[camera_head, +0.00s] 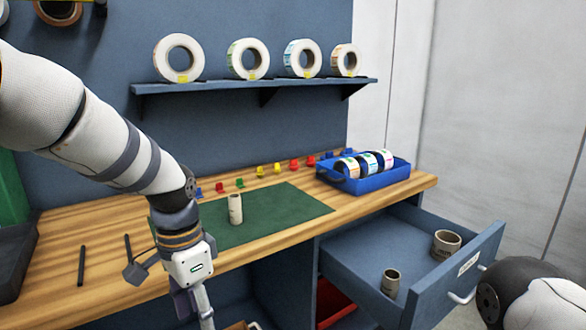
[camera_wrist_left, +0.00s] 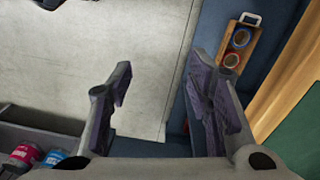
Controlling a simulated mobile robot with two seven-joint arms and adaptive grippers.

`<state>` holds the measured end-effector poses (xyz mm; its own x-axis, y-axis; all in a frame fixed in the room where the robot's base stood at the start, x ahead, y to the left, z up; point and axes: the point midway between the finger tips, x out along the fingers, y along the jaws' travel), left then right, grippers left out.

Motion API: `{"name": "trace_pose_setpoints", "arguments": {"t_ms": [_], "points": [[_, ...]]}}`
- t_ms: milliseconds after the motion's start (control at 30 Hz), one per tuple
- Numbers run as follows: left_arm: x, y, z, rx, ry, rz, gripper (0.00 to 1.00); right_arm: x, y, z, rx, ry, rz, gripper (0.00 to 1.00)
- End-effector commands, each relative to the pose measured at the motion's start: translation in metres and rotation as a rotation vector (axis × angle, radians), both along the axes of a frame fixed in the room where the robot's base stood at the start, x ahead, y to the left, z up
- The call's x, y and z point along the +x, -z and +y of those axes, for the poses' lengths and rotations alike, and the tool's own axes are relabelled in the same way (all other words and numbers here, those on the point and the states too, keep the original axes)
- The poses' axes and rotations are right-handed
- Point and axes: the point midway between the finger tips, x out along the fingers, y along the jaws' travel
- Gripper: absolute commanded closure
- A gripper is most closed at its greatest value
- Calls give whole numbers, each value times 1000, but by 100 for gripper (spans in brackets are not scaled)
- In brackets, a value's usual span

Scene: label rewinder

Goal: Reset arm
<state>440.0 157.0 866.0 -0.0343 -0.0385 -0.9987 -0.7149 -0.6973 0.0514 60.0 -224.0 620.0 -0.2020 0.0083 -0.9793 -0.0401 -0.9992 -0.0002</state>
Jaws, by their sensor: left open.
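My left arm (camera_head: 110,140) comes in from the left and bends down over the front of the wooden bench. My left gripper (camera_head: 197,305) points downward in front of the bench edge, partly cut off by the bottom of the head view. In the left wrist view, its two dark fingers (camera_wrist_left: 162,95) are spread apart with nothing between them. Part of my right arm (camera_head: 535,295) shows at the lower right of the head view; its gripper is out of frame.
A small cardboard core (camera_head: 235,209) stands on the green mat (camera_head: 285,208). A blue tray (camera_head: 378,181) holds label rolls. An open drawer (camera_head: 405,260) at right holds two cores. Several rolls sit on the wall shelf (camera_head: 260,87). A wooden box (camera_wrist_left: 235,50) lies below the bench.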

Motion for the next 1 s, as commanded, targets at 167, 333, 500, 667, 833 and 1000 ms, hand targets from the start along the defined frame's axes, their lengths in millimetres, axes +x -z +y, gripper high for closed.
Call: {"name": "trace_pose_setpoints", "arguments": {"t_ms": [167,333,500,667,833,1000], "points": [[-82,143,13,-12,-230,90,54,1,1,0,0,0,-2,60],[-216,236,34,24,-509,155,54,0,1,0,0,0,1,60],[-336,254,55,95,-737,186,54,0,1,0,0,0,-1,60],[-379,246,65,130,-825,183,54,1,1,0,0,0,-1,60],[-381,245,65,132,-833,177,54,0,0,0,0,0,-1,60],[-381,245,65,131,-832,178,54,0,1,0,0,0,0,60]]}}
